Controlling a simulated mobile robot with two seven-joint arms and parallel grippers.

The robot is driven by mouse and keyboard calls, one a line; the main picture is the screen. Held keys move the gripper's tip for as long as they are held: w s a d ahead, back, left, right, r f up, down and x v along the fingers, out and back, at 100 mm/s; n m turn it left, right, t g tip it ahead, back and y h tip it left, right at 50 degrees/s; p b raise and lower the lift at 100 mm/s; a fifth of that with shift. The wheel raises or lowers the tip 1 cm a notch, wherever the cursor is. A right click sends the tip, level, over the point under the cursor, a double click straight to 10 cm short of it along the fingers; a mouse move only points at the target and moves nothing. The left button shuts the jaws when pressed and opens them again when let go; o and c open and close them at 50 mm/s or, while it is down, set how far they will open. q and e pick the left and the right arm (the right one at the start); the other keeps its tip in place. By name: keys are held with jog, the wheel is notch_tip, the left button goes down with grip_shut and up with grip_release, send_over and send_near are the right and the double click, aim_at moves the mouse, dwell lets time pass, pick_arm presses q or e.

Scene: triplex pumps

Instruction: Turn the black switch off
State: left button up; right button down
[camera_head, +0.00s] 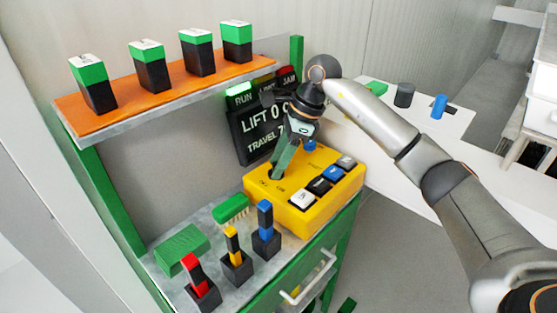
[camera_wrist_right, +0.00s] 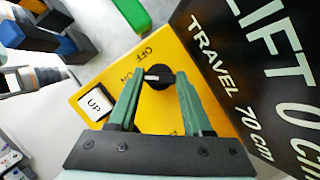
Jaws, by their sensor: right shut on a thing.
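The black switch (camera_wrist_right: 157,84) is a round knob with a white mark on the yellow control box (camera_head: 310,212). In the right wrist view OFF and ON are printed beside it, and the mark lies on the side near ON. My right gripper (camera_head: 274,176) reaches down to the switch from above. In the right wrist view its green fingers (camera_wrist_right: 161,76) stand on either side of the knob and are shut on it. In the head view the fingers partly hide the switch. My left gripper is in neither view.
A black display (camera_head: 258,125) reading LIFT and TRAVEL stands close behind the box, with RUN lit green. Several push buttons (camera_head: 321,186) sit on the box. Red, yellow and blue-topped black blocks (camera_head: 236,262) stand in front. An orange shelf (camera_head: 165,88) with several green-topped blocks is upper left.

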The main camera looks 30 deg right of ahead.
jog(key=m+t, duration=0.1)
jog(key=m, duration=0.1)
jog(key=m+h, duration=0.1)
jog(key=m, duration=0.2)
jog(key=shift+s+a+t, duration=0.1)
jog(key=shift+s+t, duration=0.05)
jog(key=shift+t, duration=0.25)
jog(key=shift+m+t+h+b, duration=0.15)
jog(key=shift+m+t+h, duration=0.2)
jog(key=shift+m, duration=0.85)
jog(key=shift+m+t+h+b, duration=0.15)
jog(key=shift+m+h, duration=0.3)
jog(key=shift+m, duration=0.75)
jog(key=c, duration=0.6)
grip_release()
